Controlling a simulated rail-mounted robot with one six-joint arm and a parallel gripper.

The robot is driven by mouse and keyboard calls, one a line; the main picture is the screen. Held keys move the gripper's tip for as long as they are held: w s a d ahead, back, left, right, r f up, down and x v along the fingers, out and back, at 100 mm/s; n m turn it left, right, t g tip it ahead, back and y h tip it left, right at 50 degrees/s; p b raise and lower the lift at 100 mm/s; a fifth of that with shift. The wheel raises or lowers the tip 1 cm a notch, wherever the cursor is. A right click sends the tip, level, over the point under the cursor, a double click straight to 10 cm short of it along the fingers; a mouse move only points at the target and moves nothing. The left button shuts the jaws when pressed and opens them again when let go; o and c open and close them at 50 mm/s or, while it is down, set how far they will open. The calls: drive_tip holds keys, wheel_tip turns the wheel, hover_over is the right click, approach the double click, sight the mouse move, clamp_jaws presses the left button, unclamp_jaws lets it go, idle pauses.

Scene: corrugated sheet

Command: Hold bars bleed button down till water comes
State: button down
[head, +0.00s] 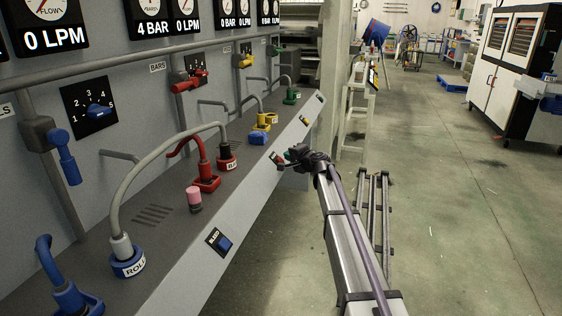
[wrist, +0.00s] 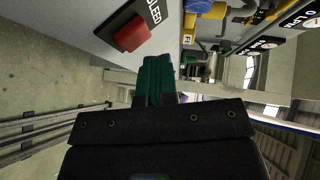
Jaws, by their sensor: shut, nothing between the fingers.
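The red bleed button (head: 277,158) sits on the sloped front face of the grey bench, below the red fittings. A BARS label (head: 158,67) is on the panel near the red valve (head: 188,81). In the wrist view the red button (wrist: 132,33) stands out from a black plate with a partly cut-off BLEED label. My gripper (head: 293,154) is in front of that face, close to the red button. Its green fingers (wrist: 158,75) are shut and empty, beside the button at its lower right in the wrist view. A gap shows between them. No water is visible.
A blue bleed button (head: 223,243) is nearer on the same face, and a yellow one (head: 305,120) is farther along. A grey hose (head: 128,190) arches over the bench top. The floor (head: 450,200) right of my arm is mostly clear.

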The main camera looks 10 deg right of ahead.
drive_tip(key=shift+f, duration=0.1)
idle(0.6)
drive_tip(key=shift+w+a+f+b, duration=0.15)
drive_tip(key=shift+a+f+b, duration=0.05)
drive_tip(key=shift+a+b, duration=0.1)
drive_tip(key=shift+w+a+f+b, duration=0.1)
drive_tip(key=shift+a+f+b, duration=0.15)
drive_tip(key=shift+f+b, duration=0.1)
idle(0.6)
drive_tip(key=shift+r, duration=0.1)
idle(1.3)
drive_tip(key=shift+s+d+r+p, duration=0.25)
drive_tip(key=shift+d+r+p, duration=0.3)
drive_tip(key=shift+p, duration=0.1)
drive_tip(key=shift+r, duration=0.1)
drive_tip(key=d+r+p, duration=0.1)
drive_tip(key=s+d+r+p, duration=0.1)
drive_tip(key=d+r+p, duration=0.1)
drive_tip(key=shift+s+d+r, duration=0.1)
drive_tip(key=shift+s+r, duration=0.1)
